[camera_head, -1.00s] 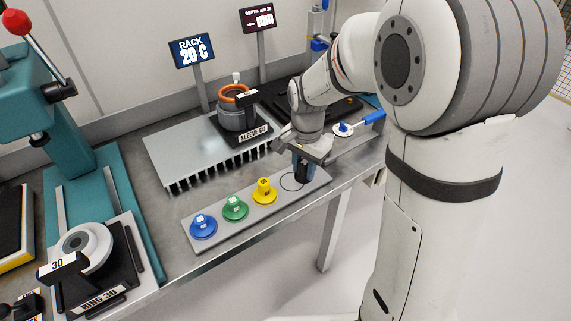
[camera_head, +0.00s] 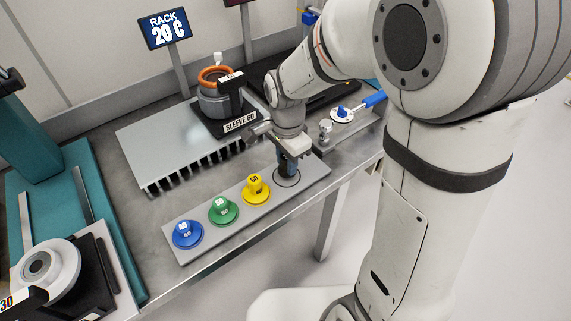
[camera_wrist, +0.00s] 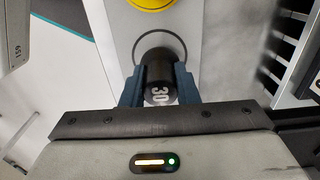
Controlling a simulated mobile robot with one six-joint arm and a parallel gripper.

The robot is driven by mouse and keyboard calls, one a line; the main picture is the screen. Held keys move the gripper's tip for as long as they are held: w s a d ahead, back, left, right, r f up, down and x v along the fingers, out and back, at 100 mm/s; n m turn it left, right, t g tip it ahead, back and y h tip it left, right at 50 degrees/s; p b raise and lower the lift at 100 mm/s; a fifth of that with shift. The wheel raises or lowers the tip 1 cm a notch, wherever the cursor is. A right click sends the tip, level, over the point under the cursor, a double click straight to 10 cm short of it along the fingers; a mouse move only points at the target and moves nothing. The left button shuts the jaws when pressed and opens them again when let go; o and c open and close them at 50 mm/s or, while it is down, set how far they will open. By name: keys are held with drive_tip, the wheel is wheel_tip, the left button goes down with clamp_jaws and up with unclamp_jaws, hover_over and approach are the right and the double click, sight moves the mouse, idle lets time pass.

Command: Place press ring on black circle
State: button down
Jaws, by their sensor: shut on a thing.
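The press ring (camera_wrist: 158,72) is a black cylindrical piece with a white "30" on it. My gripper (camera_head: 287,170) is shut on it, with a blue finger on each side in the wrist view (camera_wrist: 158,90). The black circle (camera_head: 287,184) is a thin outline at the right part of a grey strip. It also shows in the wrist view (camera_wrist: 160,31), partly hidden by the press ring. In the head view the fingers are over the circle and mostly hide the press ring. I cannot tell whether it touches the strip.
Yellow (camera_head: 256,190), green (camera_head: 223,211) and blue (camera_head: 187,234) knobbed pieces stand in a row on the grey strip (camera_head: 215,230). A finned silver rack (camera_head: 160,150) and the "SLEEVE 60" stand (camera_head: 225,125) are behind. A blue-handled tool (camera_head: 355,108) lies at right.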

drive_tip(key=shift+f, duration=0.95)
drive_tip(key=c, duration=1.1)
unclamp_jaws()
wheel_tip(320, 180, up, 12)
drive_tip(key=shift+r+p, duration=0.15)
drive_tip(key=shift+p, duration=0.4)
drive_tip(key=s+d+n+t, duration=0.1)
drive_tip(key=s+d+n, duration=0.4)
drive_tip(key=s+d, duration=0.1)
drive_tip(key=s+d+n+t, duration=0.1)
drive_tip(key=s+d+n, duration=0.5)
drive_tip(key=shift+s+d, duration=0.1)
wheel_tip(320, 180, up, 3)
drive_tip(key=p, duration=0.3)
drive_tip(key=shift+s+r+t, duration=0.1)
drive_tip(key=shift+r+t, duration=0.05)
drive_tip(key=shift+t, duration=0.15)
